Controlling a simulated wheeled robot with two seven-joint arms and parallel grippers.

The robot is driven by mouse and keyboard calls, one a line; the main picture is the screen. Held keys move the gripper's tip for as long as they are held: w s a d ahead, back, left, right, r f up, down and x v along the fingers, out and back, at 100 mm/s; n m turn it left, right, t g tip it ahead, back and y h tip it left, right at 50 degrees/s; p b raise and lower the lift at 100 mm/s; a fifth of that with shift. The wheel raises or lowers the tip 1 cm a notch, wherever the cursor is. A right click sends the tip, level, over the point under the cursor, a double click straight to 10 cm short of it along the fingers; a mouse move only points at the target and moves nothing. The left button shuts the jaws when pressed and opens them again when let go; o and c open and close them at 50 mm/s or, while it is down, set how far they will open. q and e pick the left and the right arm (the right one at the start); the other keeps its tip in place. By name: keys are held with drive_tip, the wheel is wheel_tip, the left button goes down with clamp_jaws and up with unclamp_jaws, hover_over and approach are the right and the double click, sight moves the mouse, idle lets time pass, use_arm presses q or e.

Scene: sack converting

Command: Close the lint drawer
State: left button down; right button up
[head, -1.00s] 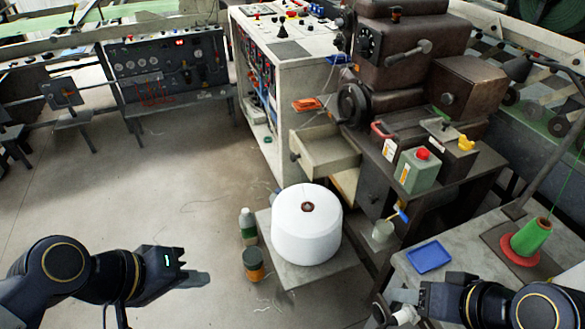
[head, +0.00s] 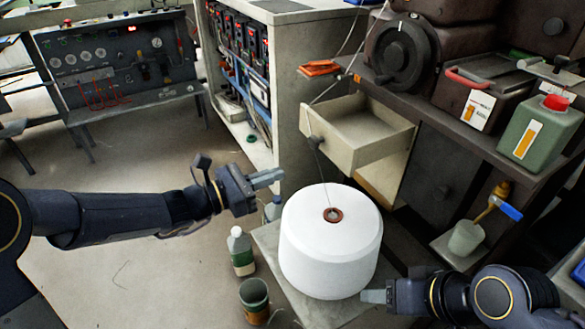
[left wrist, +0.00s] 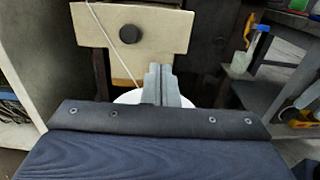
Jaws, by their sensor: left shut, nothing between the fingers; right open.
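The lint drawer (head: 345,152) is a cream box pulled out from under the dark machine, open at the top and empty inside as far as I see. A dark round knob is on its front. In the left wrist view the drawer front (left wrist: 165,35) and knob face me, with a pale cord crossing in front. My left gripper (head: 277,176) is shut and empty, in front of and below the drawer, apart from it in the head view. It also shows in the left wrist view (left wrist: 162,80). My right gripper (head: 366,296) is open beside the white yarn cone's lower right.
The large white yarn cone (head: 330,250) stands on a low grey platform below the drawer. A white-green bottle (head: 241,252) and a can (head: 254,300) stand on the floor to its left. A green canister (head: 540,130) and a cup (head: 466,237) are at right.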

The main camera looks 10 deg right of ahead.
sight(336, 152)
use_arm(q)
drive_tip(key=b+x, duration=0.3)
drive_tip(key=x, duration=1)
drive_tip(key=shift+d, duration=0.25)
use_arm(e)
wheel_tip(336, 152, down, 3)
drive_tip(key=shift+f, duration=0.1)
drive_tip(key=shift+s, duration=0.1)
